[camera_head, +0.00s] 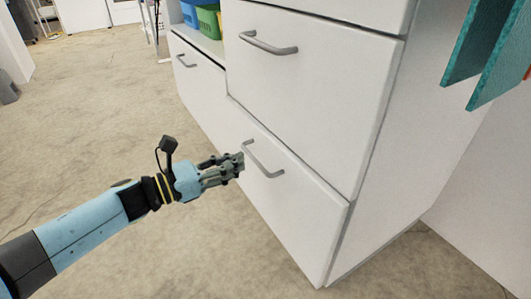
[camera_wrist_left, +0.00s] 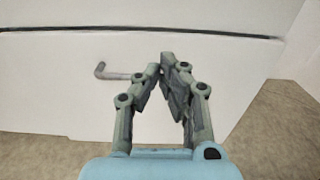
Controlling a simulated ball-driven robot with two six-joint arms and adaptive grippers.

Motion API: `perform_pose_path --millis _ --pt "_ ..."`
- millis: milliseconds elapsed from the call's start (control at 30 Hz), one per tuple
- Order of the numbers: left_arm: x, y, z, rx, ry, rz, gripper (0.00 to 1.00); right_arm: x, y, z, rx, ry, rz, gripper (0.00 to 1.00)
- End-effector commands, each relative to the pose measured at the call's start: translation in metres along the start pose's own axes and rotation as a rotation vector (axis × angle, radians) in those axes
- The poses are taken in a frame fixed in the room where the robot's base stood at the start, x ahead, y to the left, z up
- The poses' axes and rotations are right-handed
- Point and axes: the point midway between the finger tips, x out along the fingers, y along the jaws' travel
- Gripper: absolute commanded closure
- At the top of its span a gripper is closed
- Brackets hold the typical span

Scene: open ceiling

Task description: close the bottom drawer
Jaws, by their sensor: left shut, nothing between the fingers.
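The bottom drawer (camera_head: 290,205) is the lowest front of the white cabinet, with a grey bar handle (camera_head: 263,160). Its front looks about level with the drawer above; I cannot tell whether a small gap is left. My left gripper (camera_head: 241,160) is shut and empty, with its tips beside the left end of the handle. In the left wrist view the shut fingers (camera_wrist_left: 168,58) point at the white drawer front (camera_wrist_left: 70,85). Part of the handle (camera_wrist_left: 115,75) shows left of the fingers, the rest hidden behind them. My right gripper is not in view.
An upper drawer (camera_head: 310,85) with its own handle is above. A lower cabinet section (camera_head: 197,85) to the left carries blue and green bins (camera_head: 208,20). Teal panels (camera_head: 490,50) hang at the upper right. The carpet floor (camera_head: 90,130) at left is clear.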

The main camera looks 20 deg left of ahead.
Motion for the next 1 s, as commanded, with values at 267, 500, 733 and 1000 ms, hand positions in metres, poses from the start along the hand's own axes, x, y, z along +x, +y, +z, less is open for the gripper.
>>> perform_pose_path --millis 267,500,733,1000 --pt "0.055 0.0 -0.002 -0.002 -0.001 0.001 1.0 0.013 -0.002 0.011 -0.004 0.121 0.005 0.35" --pt "0.076 0.0 -0.001 -0.001 0.001 0.0 1.0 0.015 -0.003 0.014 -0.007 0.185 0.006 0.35" --pt "0.079 0.0 0.0 0.001 0.001 0.0 1.0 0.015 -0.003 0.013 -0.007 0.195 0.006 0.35" --pt "0.089 0.0 -0.001 -0.001 -0.001 0.0 1.0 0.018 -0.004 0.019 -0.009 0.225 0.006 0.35"
